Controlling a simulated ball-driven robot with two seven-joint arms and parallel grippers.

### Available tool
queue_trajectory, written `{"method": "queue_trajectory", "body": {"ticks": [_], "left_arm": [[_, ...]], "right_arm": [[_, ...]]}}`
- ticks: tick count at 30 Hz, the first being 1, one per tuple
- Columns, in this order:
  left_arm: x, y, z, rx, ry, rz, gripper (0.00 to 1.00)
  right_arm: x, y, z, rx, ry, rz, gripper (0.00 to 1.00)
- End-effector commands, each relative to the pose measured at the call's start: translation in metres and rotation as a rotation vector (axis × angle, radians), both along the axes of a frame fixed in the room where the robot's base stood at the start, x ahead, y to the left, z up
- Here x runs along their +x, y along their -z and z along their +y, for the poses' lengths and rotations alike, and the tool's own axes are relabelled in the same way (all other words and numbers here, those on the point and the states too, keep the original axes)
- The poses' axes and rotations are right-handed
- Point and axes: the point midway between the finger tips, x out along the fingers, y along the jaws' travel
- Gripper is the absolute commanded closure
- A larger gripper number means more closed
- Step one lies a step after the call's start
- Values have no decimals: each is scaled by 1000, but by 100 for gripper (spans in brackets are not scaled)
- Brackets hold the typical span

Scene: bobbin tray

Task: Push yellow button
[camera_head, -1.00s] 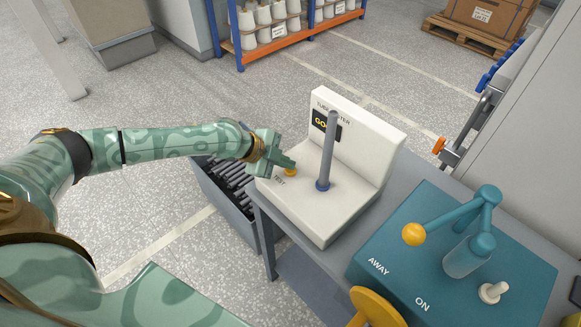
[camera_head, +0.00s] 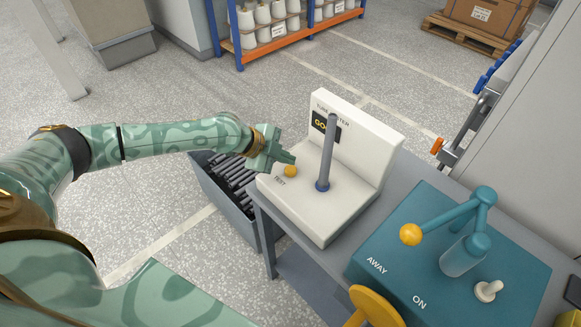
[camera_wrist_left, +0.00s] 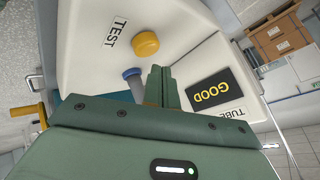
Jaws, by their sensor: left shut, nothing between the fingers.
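The yellow button (camera_head: 291,171) sits on the base of the white tube tester (camera_head: 360,150), beside the word TEST. The button also shows clear in the left wrist view (camera_wrist_left: 145,44). A grey tube (camera_head: 328,150) stands upright in a blue collar on the tester. The tester's display (camera_wrist_left: 209,93) reads GOOD in yellow. My left gripper (camera_head: 291,158) is shut and empty, its fingertips just behind and above the button. In the left wrist view the shut fingers (camera_wrist_left: 160,82) lie below the button, apart from it in the picture. My right gripper is not in view.
A teal box (camera_head: 400,245) with a yellow-knobbed lever and a white toggle stands right of the tester on the grey table. A grey bin (camera_head: 222,185) of dark tubes is below the left arm. Shelves of white bobbins (camera_head: 265,30) stand behind.

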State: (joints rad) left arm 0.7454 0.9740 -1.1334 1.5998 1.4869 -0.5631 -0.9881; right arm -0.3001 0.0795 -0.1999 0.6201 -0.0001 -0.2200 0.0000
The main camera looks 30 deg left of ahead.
Motion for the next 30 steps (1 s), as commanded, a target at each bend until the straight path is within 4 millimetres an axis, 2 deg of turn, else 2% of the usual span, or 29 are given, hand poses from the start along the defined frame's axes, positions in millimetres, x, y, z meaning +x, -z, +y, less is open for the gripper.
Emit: {"method": "queue_trajectory", "body": {"ticks": [3, 13, 30], "left_arm": [[0, -15, 0, 0, -1, -3, 100], [0, -46, 0, 0, -1, -2, 100], [0, -46, 0, 0, -1, -1, 100]], "right_arm": [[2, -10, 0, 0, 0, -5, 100], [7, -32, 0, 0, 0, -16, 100], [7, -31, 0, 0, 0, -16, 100]]}}
